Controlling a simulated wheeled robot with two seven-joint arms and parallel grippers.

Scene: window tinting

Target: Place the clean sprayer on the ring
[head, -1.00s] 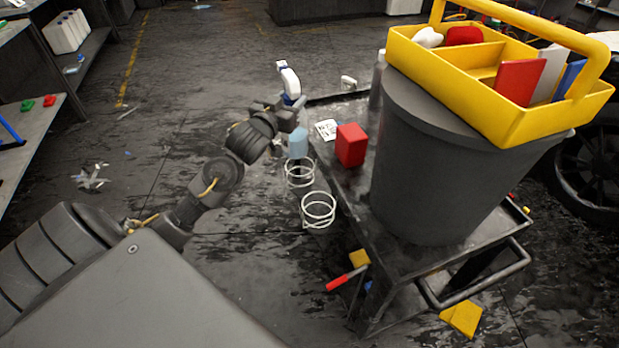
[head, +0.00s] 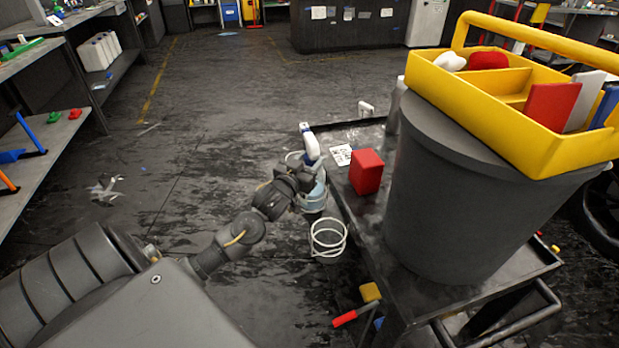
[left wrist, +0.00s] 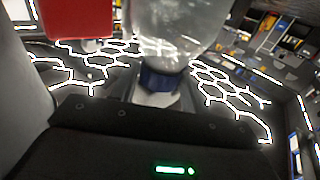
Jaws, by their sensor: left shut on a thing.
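The sprayer (head: 311,148) has a white and blue trigger head and a pale blue clear bottle, and stands roughly upright beside the cart's left edge. My left gripper (head: 306,180) is shut on it just below the head. In the left wrist view, the clear bottle (left wrist: 178,25) and its dark blue collar (left wrist: 162,82) sit in front of the gripper. An empty white wire ring (head: 328,238) hangs off the cart nearest me. The bottle's lower part overlaps the place of the ring behind it; I cannot tell whether it is inside. My right gripper is not in view.
A yellow caddy (head: 520,90) rests on the bin. Floor left of the cart is mostly clear.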

